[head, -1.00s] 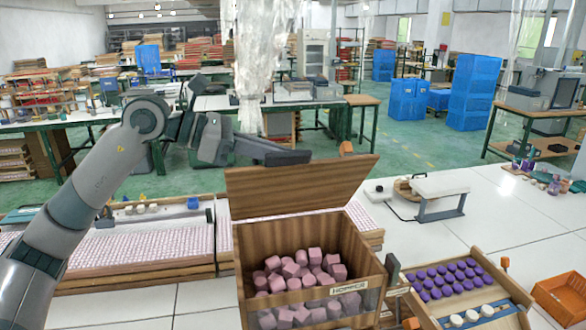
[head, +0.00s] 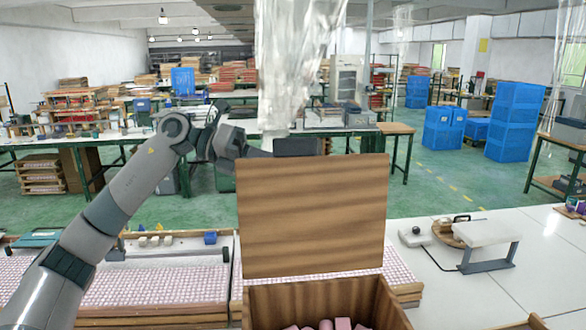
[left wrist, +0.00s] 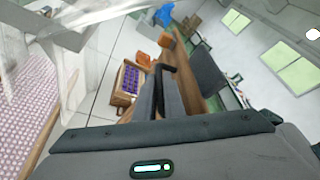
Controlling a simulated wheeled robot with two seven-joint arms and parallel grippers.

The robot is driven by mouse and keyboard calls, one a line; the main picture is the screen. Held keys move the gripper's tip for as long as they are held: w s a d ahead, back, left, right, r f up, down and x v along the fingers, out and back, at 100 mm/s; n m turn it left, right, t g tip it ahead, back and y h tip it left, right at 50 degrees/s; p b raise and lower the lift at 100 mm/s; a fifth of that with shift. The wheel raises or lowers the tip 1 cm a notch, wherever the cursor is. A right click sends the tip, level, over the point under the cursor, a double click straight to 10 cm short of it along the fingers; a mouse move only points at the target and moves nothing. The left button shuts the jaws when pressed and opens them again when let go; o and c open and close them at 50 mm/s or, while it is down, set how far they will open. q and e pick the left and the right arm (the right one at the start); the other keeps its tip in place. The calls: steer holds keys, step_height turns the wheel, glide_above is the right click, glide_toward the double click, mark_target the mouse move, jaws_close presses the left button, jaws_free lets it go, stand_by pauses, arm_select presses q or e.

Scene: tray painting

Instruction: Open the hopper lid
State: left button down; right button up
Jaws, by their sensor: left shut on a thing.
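The hopper (head: 378,300) is a wooden box at the bottom of the head view, with several pink cubes inside. Its lid (head: 312,215) is raised and stands up, its broad face towards me. My left gripper (head: 297,147) is at the lid's top edge, its tips partly hidden behind the lid. In the left wrist view the left gripper's dark fingers (left wrist: 163,98) are shut beside the lid's wooden edge (left wrist: 184,65); the exact grip is hard to see. My right gripper is not in view.
Trays of pink-and-white pieces (head: 150,275) lie left of the hopper. A white device on a grey stand (head: 487,235) is on the white table to the right. A tray of purple pieces (left wrist: 128,80) shows in the left wrist view. Open table lies right of the hopper.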

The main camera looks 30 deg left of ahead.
arm_select(q)
steer(key=shift+w+a+f, duration=0.1)
steer(key=shift+w+f, duration=0.1)
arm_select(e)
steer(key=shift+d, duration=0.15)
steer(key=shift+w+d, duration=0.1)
arm_select(q)
steer(key=c, duration=2.1)
jaws_free()
steer(key=shift+a, duration=0.1)
